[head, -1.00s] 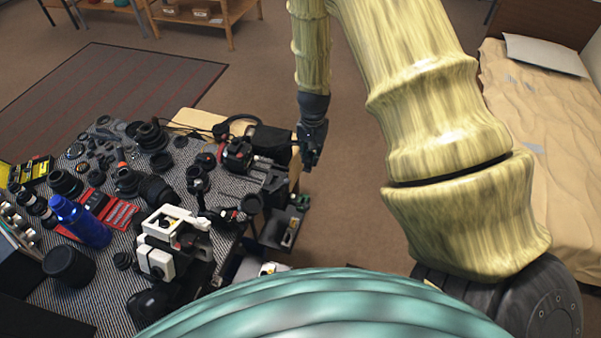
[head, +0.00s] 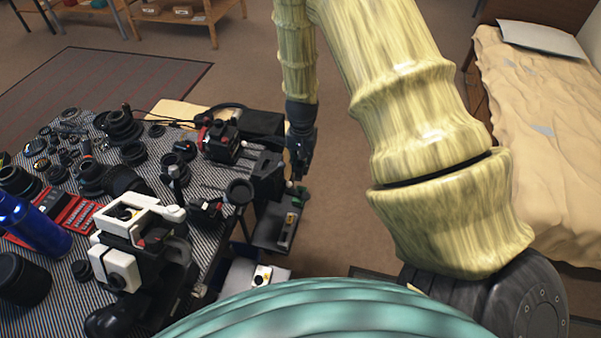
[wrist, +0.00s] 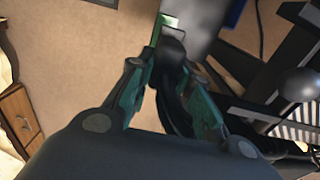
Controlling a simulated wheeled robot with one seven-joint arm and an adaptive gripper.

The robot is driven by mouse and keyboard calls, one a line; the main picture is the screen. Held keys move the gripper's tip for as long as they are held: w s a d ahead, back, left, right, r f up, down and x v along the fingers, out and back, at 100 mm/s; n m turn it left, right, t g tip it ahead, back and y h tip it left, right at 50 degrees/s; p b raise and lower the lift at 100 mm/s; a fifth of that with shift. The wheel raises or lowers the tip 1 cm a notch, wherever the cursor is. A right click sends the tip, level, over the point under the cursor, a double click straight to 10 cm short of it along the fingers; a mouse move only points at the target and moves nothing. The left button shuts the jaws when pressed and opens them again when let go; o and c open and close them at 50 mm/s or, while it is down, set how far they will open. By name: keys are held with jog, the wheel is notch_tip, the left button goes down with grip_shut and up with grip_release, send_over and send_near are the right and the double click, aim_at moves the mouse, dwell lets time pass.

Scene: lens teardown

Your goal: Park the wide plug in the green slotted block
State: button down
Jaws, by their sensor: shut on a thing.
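My gripper (head: 298,172) hangs down past the right edge of the workbench, above a low grey tray (head: 272,232). In the wrist view my gripper (wrist: 172,70) has its teal-lined fingers closed around a dark, rounded piece (wrist: 172,48), which looks like the wide plug. Its lower part is shaded and partly hidden by the fingers. A green edge with a pale top, perhaps the green slotted block (wrist: 156,34), shows just beyond the fingertips. I cannot tell whether the plug touches it. In the head view only a small green bit (head: 301,190) shows below the gripper.
The striped workbench (head: 60,310) at left is crowded with lenses, a blue bottle (head: 35,228) and a white-and-black device (head: 135,240). A round dark part on a stand (head: 240,191) is near the tray. Open floor lies right of the gripper, before the bed (head: 540,130).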

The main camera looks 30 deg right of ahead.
aim_at(301, 190)
jog(key=shift+f+b, duration=1.1)
jog(key=shift+f, duration=0.6)
jog(key=shift+f, duration=0.1)
notch_tip(301, 190, down, 4)
jog(key=b, duration=0.4)
jog(key=shift+a, duration=0.1)
jog(key=shift+f, duration=0.8)
jog(key=shift+s+r+p, duration=0.1)
jog(key=shift+p, duration=0.35)
jog(key=shift+f, duration=0.9)
dwell(1.3)
jog(key=c, duration=1.2)
grip_release()
